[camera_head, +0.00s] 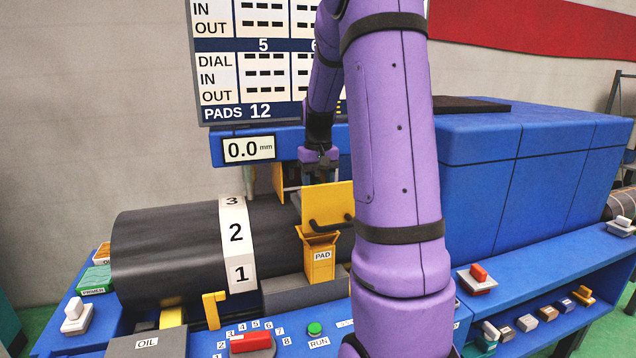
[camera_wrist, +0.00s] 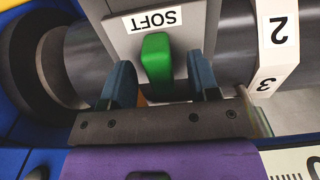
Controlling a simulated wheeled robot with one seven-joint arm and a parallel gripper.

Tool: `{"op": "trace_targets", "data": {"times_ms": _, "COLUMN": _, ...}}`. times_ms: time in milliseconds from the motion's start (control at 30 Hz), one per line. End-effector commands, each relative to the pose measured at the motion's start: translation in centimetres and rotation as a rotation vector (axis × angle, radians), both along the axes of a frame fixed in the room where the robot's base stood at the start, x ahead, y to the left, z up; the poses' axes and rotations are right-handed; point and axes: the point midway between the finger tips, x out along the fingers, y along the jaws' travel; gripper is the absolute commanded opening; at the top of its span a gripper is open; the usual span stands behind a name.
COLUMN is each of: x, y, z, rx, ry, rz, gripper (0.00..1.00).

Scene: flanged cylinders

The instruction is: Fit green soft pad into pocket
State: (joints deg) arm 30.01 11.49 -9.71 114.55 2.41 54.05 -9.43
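The green pad (camera_wrist: 157,62) is in the wrist view, just below a SOFT label (camera_wrist: 155,20) on a grey block (camera_wrist: 195,30). It appears to sit in or against that block; I cannot tell how deep. My gripper (camera_wrist: 160,80) has its two blue-grey fingers spread, one on each side of the pad, with a visible gap to both. In the head view my gripper (camera_head: 320,170) is behind the yellow plate, below the 0.0 mm display, and its fingertips are hard to see. The green pad is not visible there.
A dark roller (camera_head: 165,255) with a white 1-2-3 band (camera_head: 236,240) lies left of a yellow PAD box (camera_head: 320,260). A yellow plate with a black handle (camera_head: 328,208) stands above that box. A blue housing (camera_head: 530,170) fills the right. Controls line the front.

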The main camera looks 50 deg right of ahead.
Motion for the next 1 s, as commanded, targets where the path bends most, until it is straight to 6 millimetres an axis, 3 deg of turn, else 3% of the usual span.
{"op": "trace_targets", "data": {"times_ms": 333, "x": 0.0, "y": 0.0, "z": 0.2, "rx": 0.001, "ry": 0.001, "rz": 0.000, "gripper": 0.55}}
{"op": "trace_targets", "data": {"times_ms": 1000, "x": 0.0, "y": 0.0, "z": 3.7, "rx": -0.001, "ry": -0.001, "rz": 0.000, "gripper": 0.55}}
